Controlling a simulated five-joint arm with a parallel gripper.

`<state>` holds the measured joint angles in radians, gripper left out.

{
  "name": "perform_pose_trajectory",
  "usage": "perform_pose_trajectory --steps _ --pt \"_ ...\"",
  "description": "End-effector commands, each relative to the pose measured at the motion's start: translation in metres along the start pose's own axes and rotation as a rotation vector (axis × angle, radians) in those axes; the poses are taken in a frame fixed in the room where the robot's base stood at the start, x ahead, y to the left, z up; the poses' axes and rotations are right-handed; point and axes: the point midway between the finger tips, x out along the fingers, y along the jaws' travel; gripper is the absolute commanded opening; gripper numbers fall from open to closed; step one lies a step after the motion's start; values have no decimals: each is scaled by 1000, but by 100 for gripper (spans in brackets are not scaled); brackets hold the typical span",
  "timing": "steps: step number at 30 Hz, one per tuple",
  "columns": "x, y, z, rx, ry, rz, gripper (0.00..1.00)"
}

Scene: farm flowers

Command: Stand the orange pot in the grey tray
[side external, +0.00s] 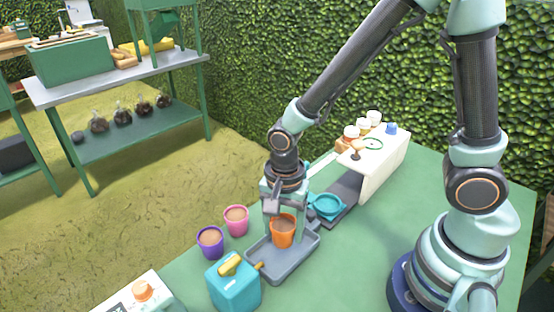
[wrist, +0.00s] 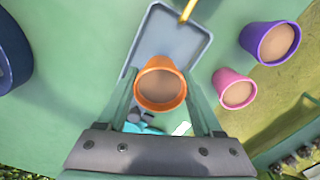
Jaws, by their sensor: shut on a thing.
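The orange pot (side external: 283,233), filled with brown soil, is upright between the fingers of my gripper (side external: 283,222). In the wrist view the pot (wrist: 160,84) sits between the two fingers of my gripper (wrist: 160,95), which is shut on it. The grey tray (side external: 262,272) lies on the green table under the pot. In the wrist view the tray (wrist: 178,42) extends beyond the pot, toward the top. I cannot tell whether the pot's base touches the tray floor.
A pink pot (side external: 236,219) and a purple pot (side external: 210,241) stand left of the tray. A teal watering can (side external: 236,284) stands at the tray's near side, its spout (side external: 259,265) over the tray edge. A teal dish (side external: 327,206) and white shelf (side external: 385,158) are behind. Table near my base is clear.

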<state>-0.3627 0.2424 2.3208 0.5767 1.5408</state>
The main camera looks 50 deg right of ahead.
Motion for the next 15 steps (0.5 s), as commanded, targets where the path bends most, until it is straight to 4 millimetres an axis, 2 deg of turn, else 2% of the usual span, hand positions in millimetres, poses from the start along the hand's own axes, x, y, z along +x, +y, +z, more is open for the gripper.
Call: perform_pose_trajectory --steps 7,15 --pt "29 1 0 0 0 6 0" --pt "35 0 0 0 0 1 0"
